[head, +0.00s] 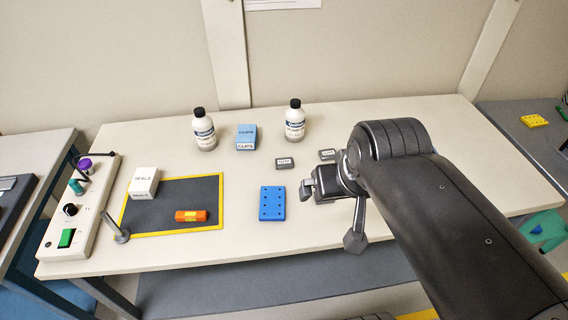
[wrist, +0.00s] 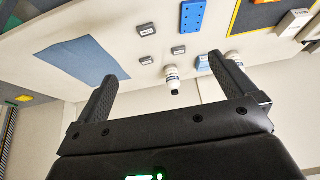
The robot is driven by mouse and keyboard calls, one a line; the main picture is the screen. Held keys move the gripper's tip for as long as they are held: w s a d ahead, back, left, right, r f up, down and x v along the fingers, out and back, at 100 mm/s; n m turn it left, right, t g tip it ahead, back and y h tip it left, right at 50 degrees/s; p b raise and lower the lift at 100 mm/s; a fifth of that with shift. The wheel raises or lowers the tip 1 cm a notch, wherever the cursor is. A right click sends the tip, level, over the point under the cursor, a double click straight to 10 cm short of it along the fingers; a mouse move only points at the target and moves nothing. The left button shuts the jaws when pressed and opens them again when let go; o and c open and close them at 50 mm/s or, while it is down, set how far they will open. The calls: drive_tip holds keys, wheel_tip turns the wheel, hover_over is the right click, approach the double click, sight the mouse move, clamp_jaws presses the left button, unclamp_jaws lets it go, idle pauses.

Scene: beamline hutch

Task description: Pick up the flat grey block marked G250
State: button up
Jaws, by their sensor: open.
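Three small flat grey blocks with pale labels lie on the cream table. In the wrist view one is at the top (wrist: 146,29), one is nearer the blue plate (wrist: 179,50), and one is lower (wrist: 146,60). Two show in the head view, a left one (head: 284,163) and a right one (head: 327,155); the third seems hidden by my gripper or arm. The labels are too small to read, so I cannot tell which is G250. My gripper (head: 309,188) is open above the table, its fingers apart and empty in the wrist view (wrist: 162,69).
A blue plate with holes (head: 272,203) lies left of my gripper. Two white bottles (head: 204,131) (head: 295,122) and a blue box (head: 246,137) stand behind. A yellow-edged dark mat (head: 165,233) holds an orange block (head: 191,216). A blue sheet (wrist: 82,60) lies flat in the wrist view.

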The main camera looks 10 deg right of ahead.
drive_tip(key=shift+c, duration=0.3)
drive_tip(key=c, duration=0.4)
drive_tip(key=g, duration=0.6)
hover_over(284, 161)
wheel_tip(284, 161, down, 18)
drive_tip(key=shift+s+f, duration=0.1)
drive_tip(key=shift+f, duration=5.35)
